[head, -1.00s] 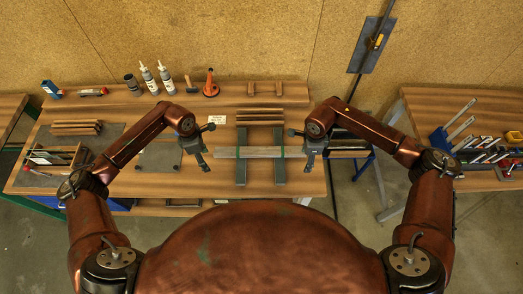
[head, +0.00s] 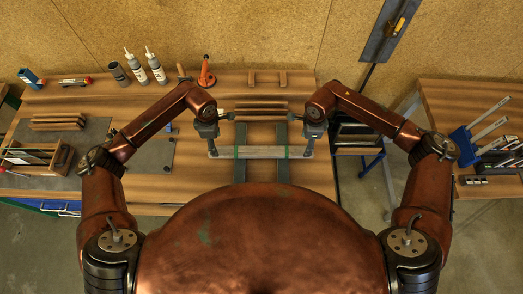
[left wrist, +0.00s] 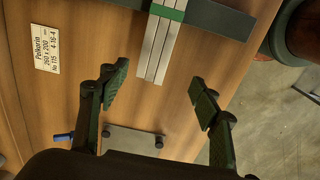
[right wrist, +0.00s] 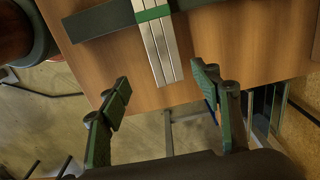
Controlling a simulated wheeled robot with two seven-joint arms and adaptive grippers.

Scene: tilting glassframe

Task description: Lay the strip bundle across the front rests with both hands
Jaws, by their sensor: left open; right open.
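The strip bundle (head: 261,152), pale grey strips with green bands, lies left to right across two dark rails (head: 240,171) (head: 283,171) on the bench. My left gripper (head: 212,152) is open at the bundle's left end. In the left wrist view, the bundle (left wrist: 161,48) ends near the gap between the open fingers (left wrist: 160,92). My right gripper (head: 308,152) is open at the right end. In the right wrist view, the bundle (right wrist: 158,45) ends near the gap between the fingers (right wrist: 162,82). Neither gripper visibly grips it. Contact cannot be told.
Brown wooden strips (head: 261,110) lie behind the bundle. A white label card (left wrist: 46,50) lies on the bench. Bottles (head: 155,65) and an orange-red tool (head: 206,72) stand at the back. A wooden box (head: 38,158) is at left; a clamp rack (head: 468,143) is at right.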

